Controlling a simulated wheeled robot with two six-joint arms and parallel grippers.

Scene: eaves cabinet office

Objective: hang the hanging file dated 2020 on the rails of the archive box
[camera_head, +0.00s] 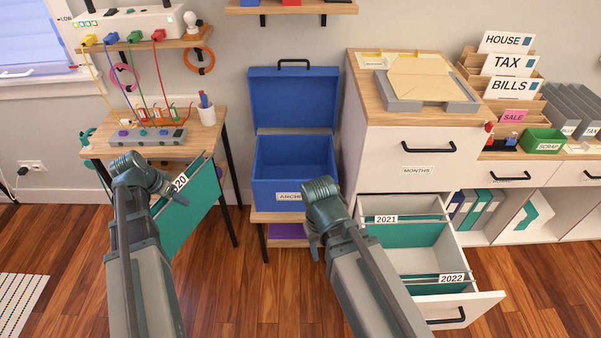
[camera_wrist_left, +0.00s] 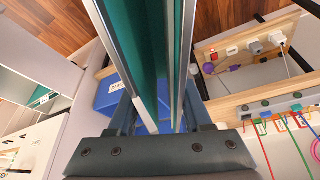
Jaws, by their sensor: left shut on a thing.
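The teal hanging file with a label ending in "20" (camera_head: 192,220) hangs tilted from my left gripper (camera_head: 170,190), at the left of the head view. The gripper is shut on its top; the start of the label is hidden. In the left wrist view the file (camera_wrist_left: 152,45) runs up from between the fingers (camera_wrist_left: 155,122). The blue archive box (camera_head: 292,167) stands with its lid raised, right of the file and apart from it. Its inside looks empty; I cannot make out its rails. My right gripper (camera_head: 316,232) is in front of the box, its jaws not clear.
An open drawer (camera_head: 420,262) at right holds files labelled 2021 and 2022. A small table (camera_head: 97,151) with cables and a cup (camera_head: 207,115) stands behind the held file. The box sits on a low stand (camera_head: 258,217) between table and cabinet. Floor (camera_head: 235,290) shows between my arms.

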